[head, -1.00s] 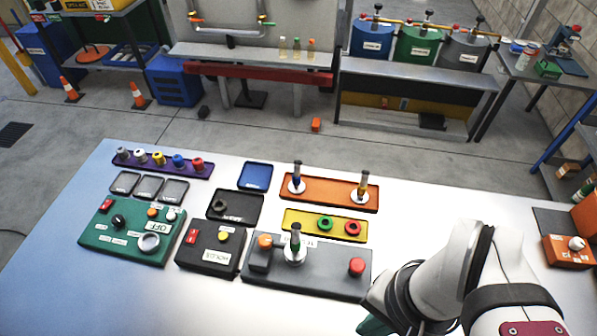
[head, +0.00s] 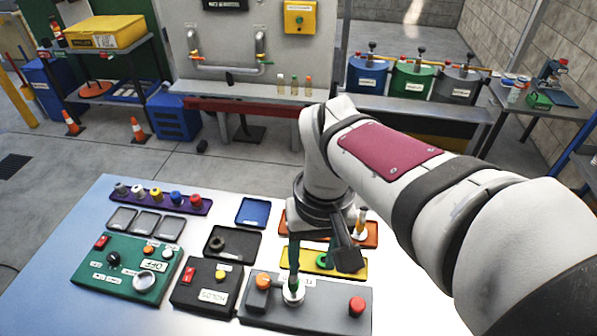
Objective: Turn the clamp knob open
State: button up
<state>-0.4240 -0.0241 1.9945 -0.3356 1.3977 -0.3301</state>
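A grey fixture plate (head: 327,305) lies at the front of the bench. An orange knob (head: 263,281) on a dark block is at its left, perhaps the clamp knob; no label on it is readable. Beside it a fitting with a white round base (head: 293,292) stands upright. A red button (head: 356,306) is at the plate's right. My gripper (head: 318,256) hangs pointing down over the plate's back edge, right of the orange knob. A dark green narrow part reaches down at the white-based fitting; contact and finger gap are unclear.
A green panel (head: 90,275) with a black knob and a dark box (head: 190,294) with a yellow button lie left. A yellow tray (head: 292,264) and an orange rack (head: 371,240) are behind the plate, partly hidden by my arm. The bench's front left is clear.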

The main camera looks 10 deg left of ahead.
aim_at(263, 279)
jog(key=shift+o, duration=0.4)
jog(key=w+a+f+n, duration=0.2)
jog(key=w+a+n, duration=0.2)
jog(key=a, duration=0.6)
jog(key=shift+a+n, duration=0.25)
jog(key=shift+n, duration=0.35)
notch_tip(263, 279, down, 15)
jog(key=shift+f, duration=0.2)
grip_shut()
